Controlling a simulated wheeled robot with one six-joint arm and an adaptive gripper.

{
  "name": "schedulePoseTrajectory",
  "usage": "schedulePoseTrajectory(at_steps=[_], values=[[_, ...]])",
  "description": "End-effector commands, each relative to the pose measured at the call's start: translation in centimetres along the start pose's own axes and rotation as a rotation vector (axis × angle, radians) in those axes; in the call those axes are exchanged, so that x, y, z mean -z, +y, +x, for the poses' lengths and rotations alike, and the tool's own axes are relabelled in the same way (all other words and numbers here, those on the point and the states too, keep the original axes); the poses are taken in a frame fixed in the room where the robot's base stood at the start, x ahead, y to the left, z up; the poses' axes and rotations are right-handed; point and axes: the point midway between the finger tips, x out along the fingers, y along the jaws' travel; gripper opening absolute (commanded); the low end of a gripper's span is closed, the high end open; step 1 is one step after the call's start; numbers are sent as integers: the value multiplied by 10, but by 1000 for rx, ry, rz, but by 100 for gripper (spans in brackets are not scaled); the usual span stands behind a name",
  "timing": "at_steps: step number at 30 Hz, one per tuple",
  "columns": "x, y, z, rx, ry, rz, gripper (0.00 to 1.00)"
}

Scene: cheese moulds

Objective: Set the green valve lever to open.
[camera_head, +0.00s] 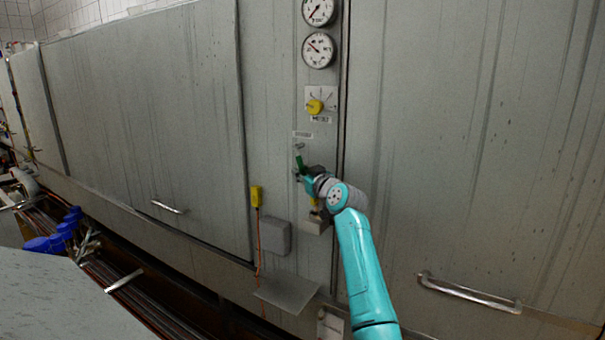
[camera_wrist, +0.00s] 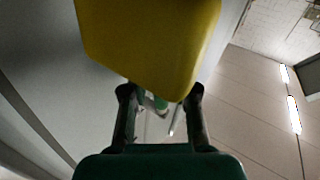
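The green valve lever (camera_head: 300,161) is on the narrow grey panel, below the gauges and the yellow knob. My gripper (camera_head: 303,179) is close to the lever's lower end in the head view; whether they touch cannot be told. In the wrist view my gripper's two dark fingers (camera_wrist: 160,94) stand apart with a visible gap between them. A small green piece, probably the lever (camera_wrist: 161,103), shows in that gap, beyond the fingers. A large yellow block (camera_wrist: 150,40) fills the upper middle of the wrist view, close to the camera, and hides part of what lies beyond.
Two round gauges (camera_head: 318,50) and a yellow knob (camera_head: 314,106) sit above on the panel. A yellow box (camera_head: 256,196) with an orange cable hangs at left, above a grey box (camera_head: 275,237). A tilted grey plate (camera_head: 287,293) juts out below. Bar handles (camera_head: 470,294) stick out from the doors.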

Motion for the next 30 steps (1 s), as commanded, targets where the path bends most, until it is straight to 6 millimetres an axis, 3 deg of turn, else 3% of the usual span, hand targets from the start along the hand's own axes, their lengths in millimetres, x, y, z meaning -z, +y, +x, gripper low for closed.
schedulePoseTrajectory(at_steps=[12,16,30], values=[[0,0,5,-1,-1,-1,29],[0,0,5,0,-1,-1,0],[1,0,-2,4,-29,-21,0]])
